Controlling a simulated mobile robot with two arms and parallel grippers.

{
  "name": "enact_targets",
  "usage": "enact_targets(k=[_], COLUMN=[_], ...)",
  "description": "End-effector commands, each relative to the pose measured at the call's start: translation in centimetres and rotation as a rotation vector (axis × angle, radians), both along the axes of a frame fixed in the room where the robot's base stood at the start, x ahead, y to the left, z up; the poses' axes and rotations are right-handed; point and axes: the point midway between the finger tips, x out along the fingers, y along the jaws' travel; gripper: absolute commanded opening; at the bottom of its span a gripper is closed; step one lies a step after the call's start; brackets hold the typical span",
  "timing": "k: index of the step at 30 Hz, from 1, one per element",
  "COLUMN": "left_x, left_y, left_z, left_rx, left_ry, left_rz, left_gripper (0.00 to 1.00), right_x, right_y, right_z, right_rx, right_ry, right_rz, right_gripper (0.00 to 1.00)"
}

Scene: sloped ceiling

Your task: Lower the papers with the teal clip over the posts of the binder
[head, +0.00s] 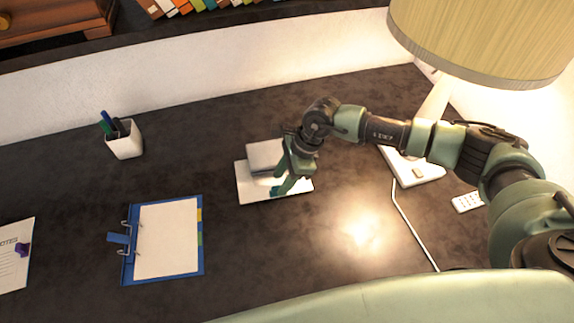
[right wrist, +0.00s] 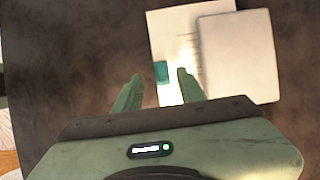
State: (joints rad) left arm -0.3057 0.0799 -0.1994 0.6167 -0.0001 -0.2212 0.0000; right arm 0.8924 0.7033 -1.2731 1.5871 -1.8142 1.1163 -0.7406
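The papers (head: 248,192) lie on the dark desk and also show in the right wrist view (right wrist: 178,25). The teal clip (right wrist: 161,71) is on their edge in the right wrist view; in the head view my gripper largely hides it. My right gripper (head: 277,183) is above the papers. In the right wrist view its two fingers (right wrist: 158,77) are apart and empty, with the clip showing between the tips. The blue binder (head: 165,240) lies open to the left, with a white sheet inside and metal posts (head: 126,240) at its left side. My left gripper is not in view.
A white block (head: 264,153) rests partly on the papers. A sheet with a purple clip (head: 22,250) lies at far left. A pen cup (head: 124,140) stands behind the binder. A lamp (head: 480,40) and cable (head: 405,220) are at right. Desk between binder and papers is clear.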

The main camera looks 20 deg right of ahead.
Motion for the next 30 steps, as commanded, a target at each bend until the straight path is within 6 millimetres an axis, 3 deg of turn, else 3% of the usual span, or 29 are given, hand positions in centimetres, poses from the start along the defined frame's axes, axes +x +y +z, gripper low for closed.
enact_targets(k=[7,17,21,22,30], left_x=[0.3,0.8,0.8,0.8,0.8], left_y=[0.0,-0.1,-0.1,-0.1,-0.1], left_z=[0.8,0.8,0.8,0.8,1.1], left_rx=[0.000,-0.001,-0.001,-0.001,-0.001], left_ry=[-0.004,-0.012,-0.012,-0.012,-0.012], left_rz=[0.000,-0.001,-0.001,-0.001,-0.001], left_gripper=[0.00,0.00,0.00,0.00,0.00], right_x=[0.1,0.1,0.1,0.1,-0.2], right_y=[1.0,1.2,1.2,1.2,1.1], right_z=[-2.4,-2.8,-2.8,-2.8,-2.7], right_rx=[0.000,-0.001,0.000,0.000,-0.001], right_ry=[0.000,-0.001,-0.001,-0.001,-0.001], right_rz=[0.000,0.001,0.001,0.000,0.001], right_gripper=[0.40,0.40,0.04,0.00,0.00])
